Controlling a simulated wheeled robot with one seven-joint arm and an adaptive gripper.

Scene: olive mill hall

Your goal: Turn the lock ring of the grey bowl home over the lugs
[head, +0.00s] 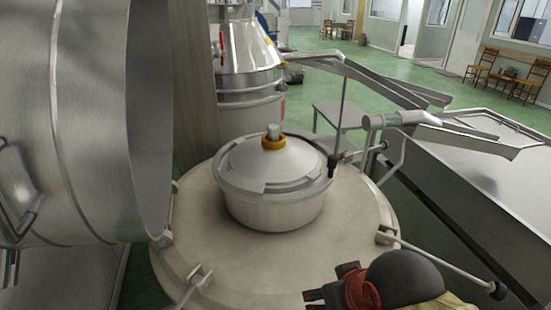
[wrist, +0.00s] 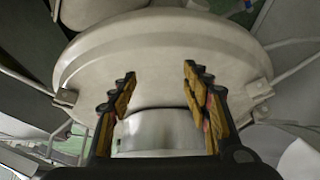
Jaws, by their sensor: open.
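The grey bowl (head: 275,212) stands upright on a large round pale cover in the head view. Its domed lid (head: 250,160) has a yellow collar and a metal knob on top. The lock ring (head: 240,188) runs around the rim of the bowl; whether it sits over the lugs is too small to tell. My gripper (wrist: 158,78) is open, with its orange-padded fingers apart in the wrist view. A plain grey cylindrical surface shows between and beyond the fingers; I cannot tell whether it is the bowl. In the head view a dark, rounded part of mine is at bottom right, apart from the bowl.
The pale round cover (head: 190,235) has clamps around its edge. A big steel drum (head: 85,110) closes off the left. A thin rod with a black knob (head: 332,167) is close to the bowl's right rim. A steel trough (head: 480,180) lies to the right.

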